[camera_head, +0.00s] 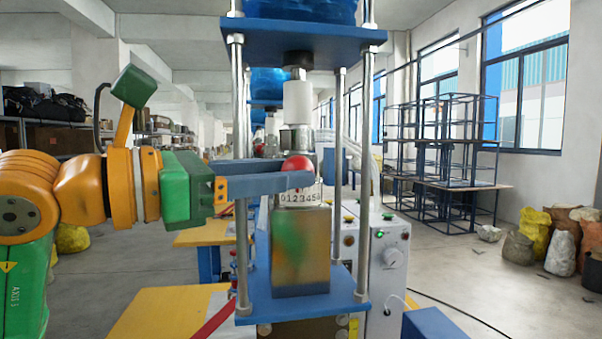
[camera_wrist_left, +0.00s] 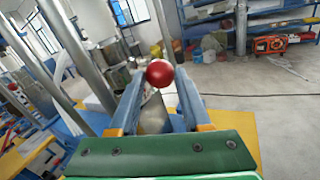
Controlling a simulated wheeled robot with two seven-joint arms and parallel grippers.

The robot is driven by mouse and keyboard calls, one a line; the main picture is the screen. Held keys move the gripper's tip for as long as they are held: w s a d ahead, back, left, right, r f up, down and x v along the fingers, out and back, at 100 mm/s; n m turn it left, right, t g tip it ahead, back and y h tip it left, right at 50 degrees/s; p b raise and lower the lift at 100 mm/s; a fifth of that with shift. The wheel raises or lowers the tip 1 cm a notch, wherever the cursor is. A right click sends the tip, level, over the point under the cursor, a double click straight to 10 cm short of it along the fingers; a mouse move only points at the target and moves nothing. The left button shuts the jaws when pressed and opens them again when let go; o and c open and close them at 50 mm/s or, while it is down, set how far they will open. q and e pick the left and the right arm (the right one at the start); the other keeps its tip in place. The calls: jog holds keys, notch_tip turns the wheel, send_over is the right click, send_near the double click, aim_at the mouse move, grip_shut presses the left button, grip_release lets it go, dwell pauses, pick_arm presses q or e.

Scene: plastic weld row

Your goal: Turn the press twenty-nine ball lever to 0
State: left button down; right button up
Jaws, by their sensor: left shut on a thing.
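The press (camera_head: 300,245) stands in front of me, with a metal block between blue plates and steel posts. Its ball lever has a red ball (camera_head: 297,166), just above a white number scale (camera_head: 300,197) that starts at 0 on the left. My left gripper (camera_head: 308,180) reaches in from the left, its blue fingers shut on the lever at the ball. In the left wrist view the red ball (camera_wrist_left: 160,73) shows between the fingertips. The fingers hide part of the lever, and I cannot read which number it points to. My right gripper is not in view.
Steel posts (camera_head: 364,180) stand close on both sides of the fingers. A grey control box (camera_head: 388,260) with a dial is at the right of the press. Blue metal racks (camera_head: 445,150) and sacks (camera_head: 560,250) stand farther right. The floor between is mostly clear.

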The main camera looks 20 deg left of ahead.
pick_arm(q)
jog(key=shift+a+h, duration=0.25)
jog(key=shift+h, duration=0.05)
jog(key=shift+r, duration=0.1)
jog(key=c, duration=0.6)
grip_release()
jog(key=shift+o, duration=1.2)
jog(key=shift+d+m, duration=0.15)
jog(key=shift+m, duration=0.15)
jog(key=shift+d, duration=0.15)
